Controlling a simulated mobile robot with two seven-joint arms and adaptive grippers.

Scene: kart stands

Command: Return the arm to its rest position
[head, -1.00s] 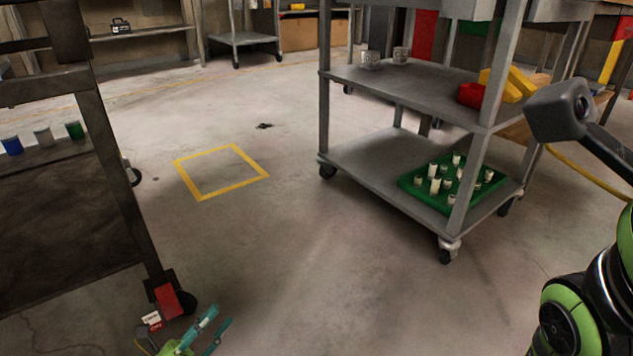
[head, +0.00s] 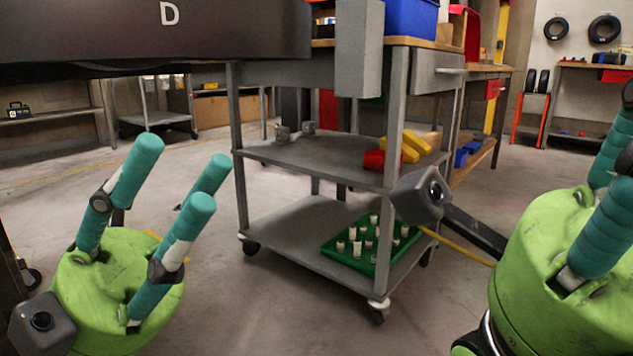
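My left gripper (head: 160,205) is raised at the lower left of the head view. It has a green body and teal fingers, which stand apart with nothing between them. My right gripper (head: 612,180) is at the right edge, with the same green body and teal fingers; it is partly cut off by the frame, and a gap shows between its visible fingers. Both grippers are in front of the grey cart (head: 305,236) and touch nothing that I can see.
A green tray (head: 345,252) with several pale cylinders sits on the cart's lower shelf. Metal mugs (head: 282,133), a red bin (head: 375,160) and yellow bins (head: 412,148) are on the middle shelf. A dark panel marked D (head: 240,32) crosses the upper left. Open floor lies around the cart.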

